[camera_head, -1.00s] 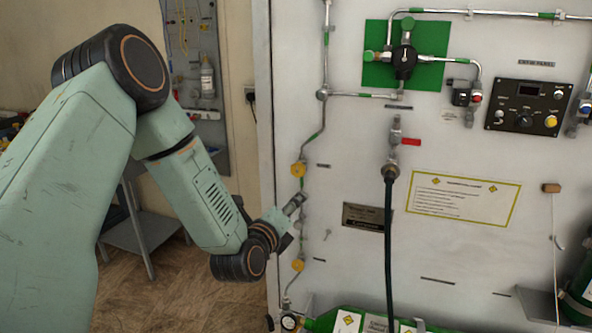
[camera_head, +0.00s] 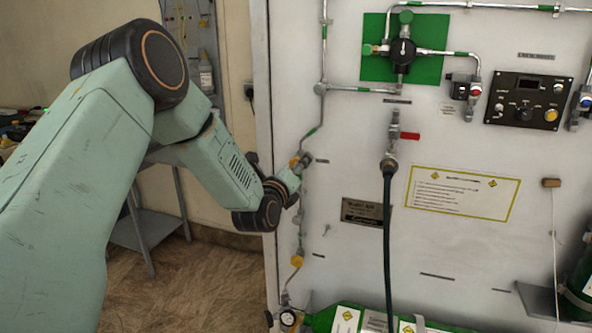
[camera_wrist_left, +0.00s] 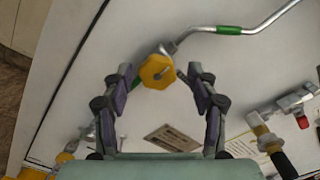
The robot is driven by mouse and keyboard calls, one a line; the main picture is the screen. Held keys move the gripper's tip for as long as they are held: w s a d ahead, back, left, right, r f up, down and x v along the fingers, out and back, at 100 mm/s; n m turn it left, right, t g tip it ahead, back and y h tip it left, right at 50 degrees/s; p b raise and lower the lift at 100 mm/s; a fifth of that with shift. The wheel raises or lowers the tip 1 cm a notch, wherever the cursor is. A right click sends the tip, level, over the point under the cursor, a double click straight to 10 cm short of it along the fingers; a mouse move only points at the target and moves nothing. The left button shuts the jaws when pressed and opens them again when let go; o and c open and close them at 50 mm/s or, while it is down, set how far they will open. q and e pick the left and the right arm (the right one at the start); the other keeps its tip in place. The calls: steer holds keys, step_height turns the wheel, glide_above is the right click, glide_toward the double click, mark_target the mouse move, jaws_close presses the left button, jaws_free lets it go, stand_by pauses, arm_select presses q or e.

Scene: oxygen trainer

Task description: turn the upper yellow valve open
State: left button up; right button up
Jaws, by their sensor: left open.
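The upper yellow valve (camera_wrist_left: 158,71) is a faceted yellow knob on a thin pipe running along the panel. In the left wrist view it sits between and slightly beyond the fingertips of my left gripper (camera_wrist_left: 160,76), which is open with space on both sides of the knob. In the head view the valve (camera_head: 294,161) is partly covered by my left gripper (camera_head: 302,162). I cannot tell the exact depth left between fingertips and knob. My right gripper is in neither view.
A lower yellow valve (camera_head: 297,261) sits on the same pipe. A red-handled valve (camera_head: 409,136) with a dark hose (camera_head: 387,230) is to the right. A green cylinder (camera_head: 320,320) lies below. The panel's left edge is close to the arm.

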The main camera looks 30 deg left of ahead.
arm_select(q)
steer(key=shift+s+a, duration=0.15)
steer(key=shift+a, duration=0.1)
steer(key=shift+c, duration=0.3)
steer(key=shift+w+d, duration=0.15)
steer(key=shift+w, duration=0.05)
steer(key=c, duration=1.1)
